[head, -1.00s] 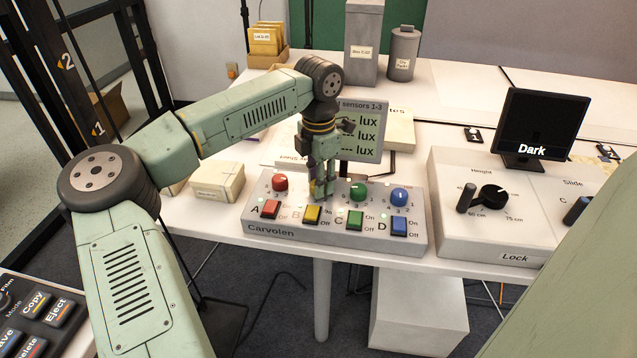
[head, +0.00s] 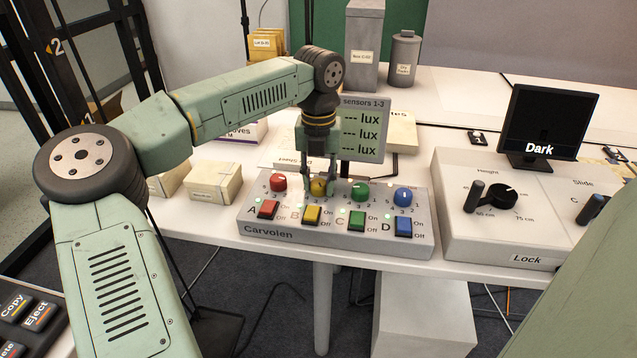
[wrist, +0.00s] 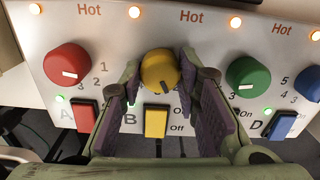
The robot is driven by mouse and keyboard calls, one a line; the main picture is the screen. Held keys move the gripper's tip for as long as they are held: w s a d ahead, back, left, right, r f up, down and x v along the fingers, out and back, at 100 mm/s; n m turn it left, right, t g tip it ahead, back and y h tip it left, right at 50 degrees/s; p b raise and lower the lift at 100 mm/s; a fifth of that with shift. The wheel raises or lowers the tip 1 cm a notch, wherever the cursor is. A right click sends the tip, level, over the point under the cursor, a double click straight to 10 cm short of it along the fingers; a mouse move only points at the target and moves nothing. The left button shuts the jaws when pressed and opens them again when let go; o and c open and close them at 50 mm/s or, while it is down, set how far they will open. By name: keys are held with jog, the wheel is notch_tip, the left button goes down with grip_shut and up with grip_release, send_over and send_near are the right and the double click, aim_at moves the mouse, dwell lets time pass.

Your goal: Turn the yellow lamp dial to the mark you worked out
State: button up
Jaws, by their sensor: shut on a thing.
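The yellow lamp dial (head: 318,187) is second from the left on the grey Carvolen control box (head: 345,243). My gripper (head: 319,191) reaches down over it from above. In the wrist view my gripper (wrist: 159,78) is shut on the yellow dial (wrist: 158,68), with one finger on each side. The scale numbers around this dial are mostly hidden by the fingers. The yellow switch (wrist: 156,121) is just below the dial, between the fingers.
Red (wrist: 68,64), green (wrist: 247,76) and blue dials (head: 402,196) share the box, each with a switch. Orange "Hot" lights line its back edge. The lux screen (head: 365,130) behind shows dashes. The dark monitor (head: 543,125) reads "Dark". Small cartons (head: 214,183) lie left.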

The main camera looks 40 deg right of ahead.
aim_at(320, 182)
jog(key=shift+n+b, duration=0.35)
jog(key=shift+n, duration=0.75)
jog(key=o, duration=1.2)
jog(key=shift+c, duration=0.2)
notch_tip(320, 182, up, 12)
jog(key=shift+s, duration=0.1)
